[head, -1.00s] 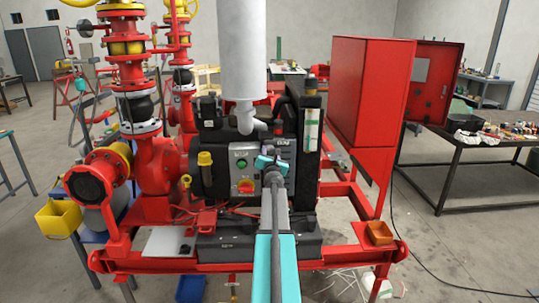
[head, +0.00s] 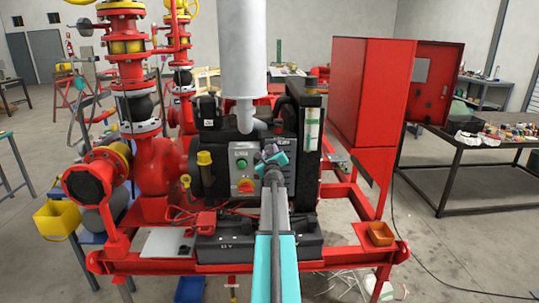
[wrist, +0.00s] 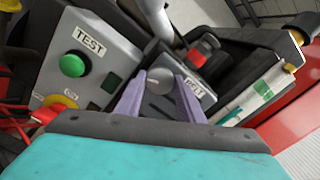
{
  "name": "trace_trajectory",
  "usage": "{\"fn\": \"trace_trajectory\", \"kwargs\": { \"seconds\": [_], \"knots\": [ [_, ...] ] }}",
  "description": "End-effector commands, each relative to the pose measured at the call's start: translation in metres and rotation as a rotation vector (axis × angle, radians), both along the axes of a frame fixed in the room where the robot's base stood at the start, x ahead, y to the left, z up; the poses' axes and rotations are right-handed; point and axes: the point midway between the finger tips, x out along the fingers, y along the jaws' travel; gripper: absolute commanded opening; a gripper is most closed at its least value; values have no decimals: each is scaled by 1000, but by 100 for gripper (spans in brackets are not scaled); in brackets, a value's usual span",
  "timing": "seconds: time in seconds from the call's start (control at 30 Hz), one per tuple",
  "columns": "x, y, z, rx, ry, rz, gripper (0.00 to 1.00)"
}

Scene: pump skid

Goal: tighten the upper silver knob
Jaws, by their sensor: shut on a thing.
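The silver knob (wrist: 158,80) sits on a grey panel beside a label that seems to read BELT (wrist: 194,89). My gripper (wrist: 159,84) has its two purple fingers on either side of the knob and is shut on it. In the wrist view the panel appears tilted. In the head view my gripper (head: 270,152) is at the front of the dark engine block, and it hides the knob there. Whether another silver knob lies below cannot be told, since the fingers and gripper body cover that area.
Left of the knob is a TEST panel with a green button (wrist: 72,65) and a red-and-yellow switch (wrist: 60,102). A red-capped part (wrist: 198,58) and a gauge tube (wrist: 250,93) are close on the right. A red cabinet (head: 365,95) stands farther right.

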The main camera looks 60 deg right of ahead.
Motion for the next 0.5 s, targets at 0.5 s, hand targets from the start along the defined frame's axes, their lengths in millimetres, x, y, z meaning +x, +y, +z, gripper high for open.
{"fn": "trace_trajectory", "kwargs": {
  "seconds": [0.5],
  "knots": [
    [-3, -2, -1, -287, 398, -8, 12]
  ]
}}
